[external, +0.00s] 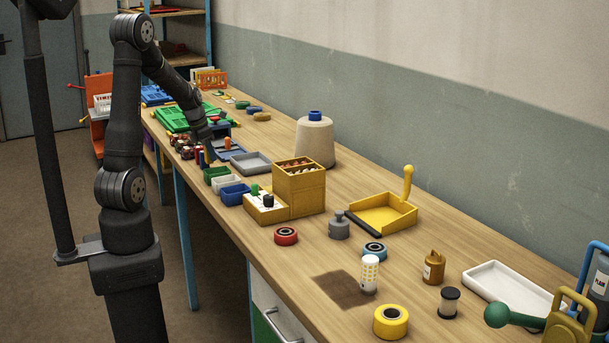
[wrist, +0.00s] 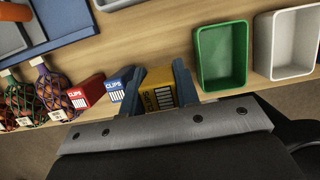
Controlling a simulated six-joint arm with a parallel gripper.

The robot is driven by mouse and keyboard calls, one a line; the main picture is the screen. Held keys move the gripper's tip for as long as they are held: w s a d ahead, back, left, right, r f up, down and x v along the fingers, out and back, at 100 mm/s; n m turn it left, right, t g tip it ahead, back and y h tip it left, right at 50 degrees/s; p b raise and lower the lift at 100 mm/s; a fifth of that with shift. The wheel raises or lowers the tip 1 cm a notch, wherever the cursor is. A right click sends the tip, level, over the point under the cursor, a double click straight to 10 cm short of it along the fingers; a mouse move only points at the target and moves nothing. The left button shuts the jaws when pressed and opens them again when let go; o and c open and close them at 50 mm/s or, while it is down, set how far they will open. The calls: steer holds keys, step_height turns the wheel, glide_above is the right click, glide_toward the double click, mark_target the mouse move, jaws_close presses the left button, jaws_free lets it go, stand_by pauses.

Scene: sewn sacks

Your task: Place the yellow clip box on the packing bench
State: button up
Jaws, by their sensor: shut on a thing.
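The yellow clip box (wrist: 158,92) sits between the two blue-grey fingers of my gripper (wrist: 157,84) in the wrist view. My gripper is shut on it, with one finger on each side. In the external view my gripper (external: 205,147) is low over the front edge of the packing bench (external: 265,228), far along it. The box is small and partly hidden there. I cannot tell whether it touches the bench top. A blue clip box (wrist: 118,85) and a red clip box (wrist: 87,92) stand left of it in the wrist view.
Netted sacks (wrist: 52,92) lie left of the clip boxes. A green bin (wrist: 222,55) and a white bin (wrist: 286,45) stand close on the right. A blue tray (wrist: 65,45) lies behind. Bare bench shows between the tray and green bin.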

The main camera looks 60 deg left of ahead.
mark_target(210, 162)
steer(key=shift+f, duration=2)
steer(key=shift+f, duration=0.1)
steer(key=o, duration=0.9)
steer(key=shift+f, duration=0.1)
steer(key=shift+o, duration=0.2)
steer(key=v, duration=1.2)
steer(key=shift+r, duration=0.2)
steer(key=shift+f, duration=0.1)
